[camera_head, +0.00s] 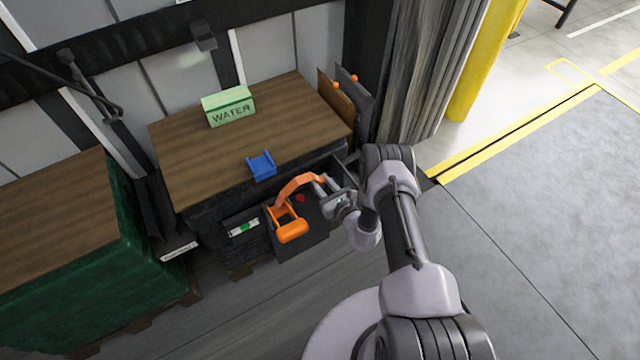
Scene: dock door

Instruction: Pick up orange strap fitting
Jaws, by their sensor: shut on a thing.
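The orange strap fitting (292,230) shows in the head view in front of the wood-topped stack. It has an open frame, a rounded bar at its lower end and a curved arm that reaches up and right to my gripper. My gripper (321,181) is shut on the upper right end of that curved arm. The fingertips are small in the picture and partly merge with the fitting. The fitting overlaps a dark box behind it; I cannot tell whether they touch.
The dark box (313,232) is at the stack's front, with a small red spot (300,198) beside the fitting. A blue tray (261,165) and a green WATER box (229,107) sit on the wooden top (185,150). A green-wrapped stack (150,290) stands left. Open floor (540,200) lies right.

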